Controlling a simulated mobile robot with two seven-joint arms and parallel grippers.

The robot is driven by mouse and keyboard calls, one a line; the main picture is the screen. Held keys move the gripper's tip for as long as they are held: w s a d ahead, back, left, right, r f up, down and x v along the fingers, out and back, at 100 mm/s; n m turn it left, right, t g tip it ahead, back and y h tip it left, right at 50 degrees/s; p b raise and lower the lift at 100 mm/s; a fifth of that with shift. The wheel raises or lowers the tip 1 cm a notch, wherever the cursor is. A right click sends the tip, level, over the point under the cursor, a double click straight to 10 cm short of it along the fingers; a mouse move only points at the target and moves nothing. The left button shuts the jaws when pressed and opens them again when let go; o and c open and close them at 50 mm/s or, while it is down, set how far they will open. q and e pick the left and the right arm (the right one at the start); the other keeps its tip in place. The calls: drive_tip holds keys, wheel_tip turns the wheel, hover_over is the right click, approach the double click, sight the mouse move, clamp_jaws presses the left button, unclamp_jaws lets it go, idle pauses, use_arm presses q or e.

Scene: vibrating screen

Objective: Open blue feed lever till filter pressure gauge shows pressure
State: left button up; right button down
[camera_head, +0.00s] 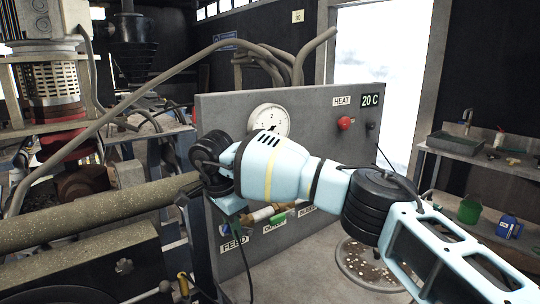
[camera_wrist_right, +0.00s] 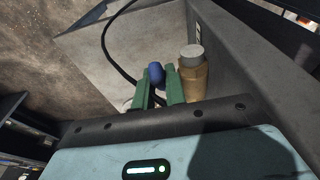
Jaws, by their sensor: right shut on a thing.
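The blue feed lever shows only as a rounded blue end (camera_wrist_right: 155,72) between the green fingers of my right gripper (camera_wrist_right: 160,90) in the right wrist view. The gripper is shut on it. My left gripper is out of view.
A brass valve (camera_head: 262,213) and a green handle (camera_head: 279,229) are beside my gripper. A brass-coloured fitting (camera_wrist_right: 193,80) stands close to the fingers in the wrist view. A red knob (camera_head: 345,124) is at the panel's right. A thick pipe (camera_head: 100,212) lies left.

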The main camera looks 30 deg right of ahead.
idle(0.5)
drive_tip(key=c, duration=1.8)
unclamp_jaws()
drive_tip(key=shift+o, duration=0.2)
